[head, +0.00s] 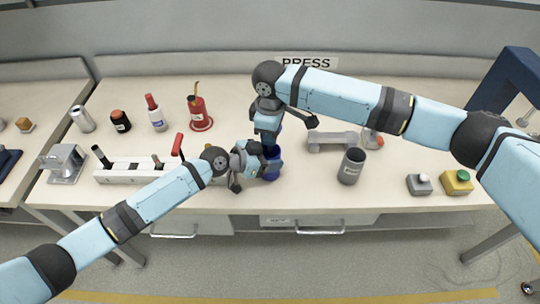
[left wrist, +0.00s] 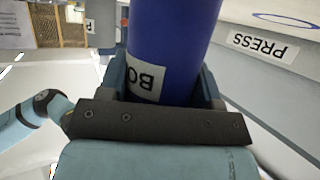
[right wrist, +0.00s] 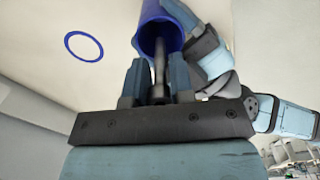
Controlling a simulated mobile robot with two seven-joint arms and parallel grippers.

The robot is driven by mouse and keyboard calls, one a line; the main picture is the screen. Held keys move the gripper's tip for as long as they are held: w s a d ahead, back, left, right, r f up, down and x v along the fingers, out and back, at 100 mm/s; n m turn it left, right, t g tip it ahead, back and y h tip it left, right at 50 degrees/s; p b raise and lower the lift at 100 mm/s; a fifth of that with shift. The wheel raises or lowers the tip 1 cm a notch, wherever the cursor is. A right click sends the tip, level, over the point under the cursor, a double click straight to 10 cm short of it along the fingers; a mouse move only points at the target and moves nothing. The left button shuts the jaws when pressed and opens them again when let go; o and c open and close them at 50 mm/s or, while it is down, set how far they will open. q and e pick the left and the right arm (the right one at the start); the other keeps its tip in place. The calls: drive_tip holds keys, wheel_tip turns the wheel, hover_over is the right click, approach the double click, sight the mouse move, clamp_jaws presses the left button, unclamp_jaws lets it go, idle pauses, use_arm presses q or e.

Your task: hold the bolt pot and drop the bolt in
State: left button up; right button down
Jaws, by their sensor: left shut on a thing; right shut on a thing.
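The blue bolt pot (head: 272,166) stands upright near the front middle of the bench, partly hidden by my arms. My left gripper (head: 260,163) is shut around its side; the left wrist view shows the blue wall and white label of the pot (left wrist: 175,40) between the fingers. My right gripper (head: 267,140) is above the pot, pointing down. In the right wrist view it is shut on a dark grey bolt (right wrist: 159,72), whose far end lines up with the pot's open mouth (right wrist: 160,28). I cannot tell how far the end is inside.
A dark grey cup (head: 351,168) stands right of the pot, with a light grey block (head: 333,141) behind it. A white rack (head: 130,171) is at the left. A red can (head: 198,112) and bottles stand behind. Button boxes (head: 457,182) sit at the right. A blue ring (right wrist: 84,46) marks the bench.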

drive_tip(key=shift+f, duration=0.15)
drive_tip(key=c, duration=0.9)
unclamp_jaws()
wheel_tip(320, 180, up, 12)
drive_tip(key=shift+r, duration=0.1)
use_arm(q)
drive_tip(key=o, duration=1)
